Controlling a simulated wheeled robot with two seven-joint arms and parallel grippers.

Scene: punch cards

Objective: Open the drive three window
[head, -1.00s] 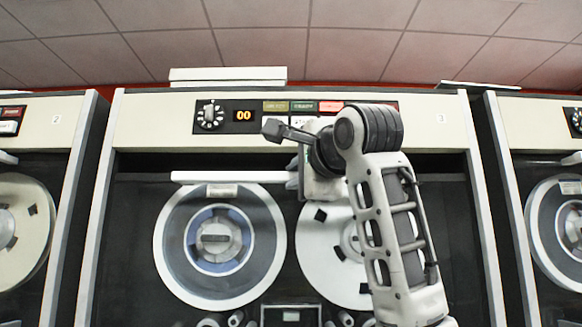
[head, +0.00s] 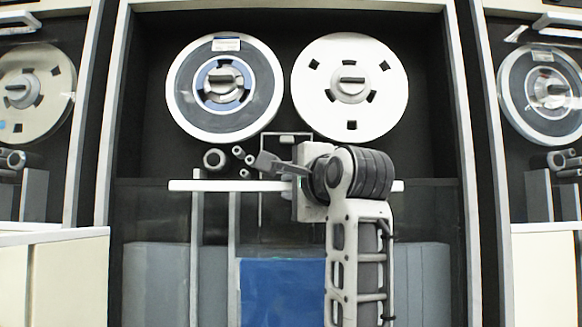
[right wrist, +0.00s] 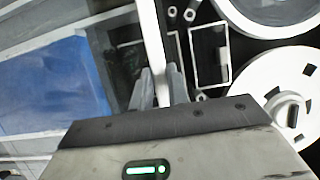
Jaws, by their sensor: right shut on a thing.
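The window of the middle drive is a clear pane (head: 150,215) with a long white handle bar (head: 215,186) along its top edge. In the head view the bar lies level, below the two reels. My right gripper (head: 300,182) is at the middle of the bar, its fingertips largely hidden by my wrist. In the right wrist view the gripper (right wrist: 159,88) is shut on the white bar (right wrist: 152,40), one finger on each side. The left gripper is not in view.
The left reel (head: 225,88) and white right reel (head: 350,85) are uncovered above the bar. A blue panel (head: 282,290) is below, partly behind my arm. Neighbouring drives with reels stand at left (head: 35,90) and right (head: 545,95), beyond the frame posts.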

